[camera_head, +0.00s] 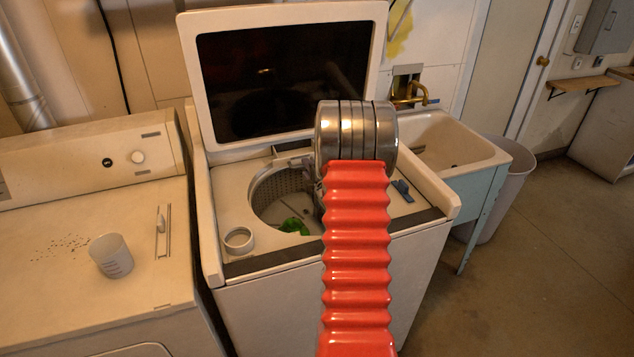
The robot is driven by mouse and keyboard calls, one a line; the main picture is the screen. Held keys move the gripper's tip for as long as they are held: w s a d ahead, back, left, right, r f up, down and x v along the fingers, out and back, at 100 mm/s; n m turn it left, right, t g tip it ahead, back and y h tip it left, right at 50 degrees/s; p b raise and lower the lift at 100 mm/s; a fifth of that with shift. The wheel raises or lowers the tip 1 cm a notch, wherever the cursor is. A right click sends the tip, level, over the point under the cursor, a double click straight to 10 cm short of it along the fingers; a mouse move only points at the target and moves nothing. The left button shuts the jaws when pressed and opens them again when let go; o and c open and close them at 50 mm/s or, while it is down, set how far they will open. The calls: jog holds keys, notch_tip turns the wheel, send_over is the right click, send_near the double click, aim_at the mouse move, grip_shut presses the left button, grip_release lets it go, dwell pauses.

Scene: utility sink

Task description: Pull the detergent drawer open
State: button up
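A white top-loading washer (300,300) stands in the middle with its dark-panelled lid (285,75) raised. Its round drum (270,195) is open, with a green item (293,226) inside. A small blue piece (402,190) sits on the right of the washer's top deck. I cannot tell whether it belongs to the detergent drawer, and no drawer shows clearly. My red ribbed arm with its metal cylinder reaches over the washer's right half and hides part of the deck and front. My gripper cannot be made out beyond it.
A white ring-shaped cup (239,240) sits at the deck's front left. A second appliance (90,270) stands left, with a white cup (111,255) and dark crumbs on top. A utility sink (450,148) and a bin (508,190) stand right. The floor at right is clear.

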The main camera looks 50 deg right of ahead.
jog(key=v, duration=1.2)
jog(key=shift+s, duration=0.1)
jog(key=w+a+r+m+g+y, duration=0.1)
jog(key=a+r+m+g, duration=0.3)
jog(key=a, duration=0.7)
jog(key=w+a+r+m+y, duration=0.1)
jog(key=a+r+m+y, duration=0.15)
jog(key=a+r, duration=0.55)
jog(key=s+a+m+g+y, duration=0.2)
jog(key=s+a, duration=0.7)
jog(key=a, duration=0.4)
jog(key=s+a+r+m+g+y, duration=0.1)
jog(key=s+a+m+g+y, duration=0.1)
jog(key=s+a, duration=0.7)
jog(key=a+m, duration=0.1)
jog(key=a, duration=0.3)
jog(key=shift+s+r+m, duration=0.3)
jog(key=shift+s+m, duration=0.05)
